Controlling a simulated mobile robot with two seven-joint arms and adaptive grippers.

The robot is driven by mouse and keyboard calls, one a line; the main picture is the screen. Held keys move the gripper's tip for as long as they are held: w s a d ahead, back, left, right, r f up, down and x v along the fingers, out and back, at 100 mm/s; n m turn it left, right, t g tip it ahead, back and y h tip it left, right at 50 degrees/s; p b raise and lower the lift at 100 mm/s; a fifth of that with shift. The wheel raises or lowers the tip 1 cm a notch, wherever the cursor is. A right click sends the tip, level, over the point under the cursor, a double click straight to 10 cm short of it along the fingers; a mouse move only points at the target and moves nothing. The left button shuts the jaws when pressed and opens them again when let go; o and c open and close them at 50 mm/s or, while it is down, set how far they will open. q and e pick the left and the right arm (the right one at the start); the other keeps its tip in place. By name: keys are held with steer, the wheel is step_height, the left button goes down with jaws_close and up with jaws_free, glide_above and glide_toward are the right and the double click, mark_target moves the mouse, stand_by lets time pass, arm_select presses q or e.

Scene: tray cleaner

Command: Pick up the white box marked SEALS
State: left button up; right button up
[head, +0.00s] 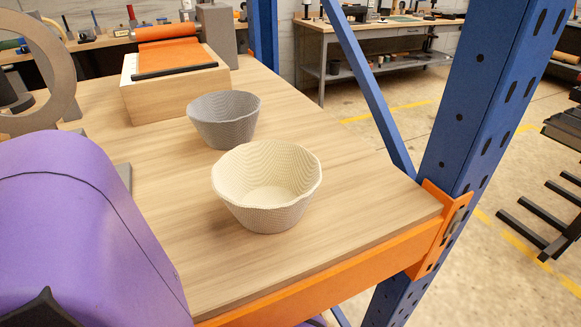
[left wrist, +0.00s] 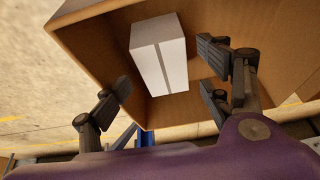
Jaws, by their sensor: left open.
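A white box (left wrist: 150,65) with a grey stripe down one face sits inside an open brown container (left wrist: 88,45) in the left wrist view. No SEALS marking can be read on it. My left gripper (left wrist: 163,82) is open, with one dark finger to the left of the white box and two to its right. I see no clear contact between the fingers and the box. The white box and the left gripper do not show in the head view. My right gripper is in neither view.
The wooden table (head: 345,205) holds a cream bowl (head: 265,212), a grey bowl (head: 224,128) and a wooden block with an orange belt (head: 175,92). A blue post (head: 495,85) rises at its right corner. My purple arm covers the lower left.

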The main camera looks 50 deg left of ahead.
arm_select(q)
steer(key=x, duration=0.1)
steer(key=b+x, duration=0.1)
steer(key=x, duration=0.3)
steer(key=shift+s+a, duration=0.25)
steer(key=shift+s, duration=0.15)
steer(key=shift+w+a+f+b, duration=0.1)
steer(key=shift+f+b, duration=0.1)
steer(key=shift+b, duration=0.1)
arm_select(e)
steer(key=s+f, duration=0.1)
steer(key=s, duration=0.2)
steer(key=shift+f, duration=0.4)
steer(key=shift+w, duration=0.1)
arm_select(q)
steer(key=c, duration=1.4)
steer(key=shift+c, duration=0.2)
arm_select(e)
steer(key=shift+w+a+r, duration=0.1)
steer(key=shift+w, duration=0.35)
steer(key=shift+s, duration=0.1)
